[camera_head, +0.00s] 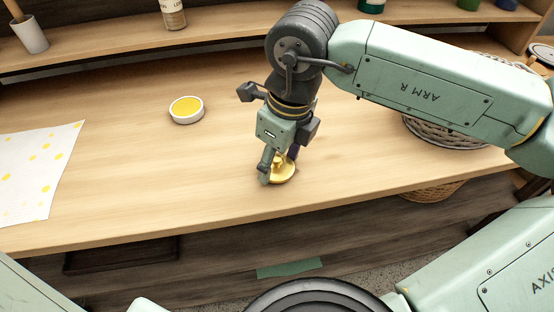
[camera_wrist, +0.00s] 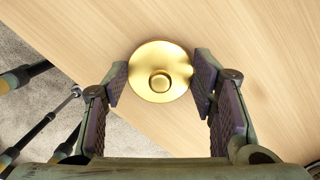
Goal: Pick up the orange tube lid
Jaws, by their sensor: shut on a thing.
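A round, shiny gold lid with a small central knob (camera_head: 286,172) is at the front part of the wooden counter. It also shows in the wrist view (camera_wrist: 150,59), between my two fingers. My gripper (camera_head: 277,169) points down over it and is shut on it, one finger at each side of its rim, as the wrist view (camera_wrist: 160,80) shows. The lid looks level and at or very near the counter top; I cannot tell whether it touches the wood. It looks gold rather than orange, and no tube shows near it.
A shallow white dish with a yellow top (camera_head: 174,115) stands left of my gripper. A yellow-spotted white sheet (camera_head: 38,170) lies at the far left. A wicker basket (camera_head: 445,136) is at the right. A raised shelf (camera_head: 120,45) runs behind. The counter's front edge is close.

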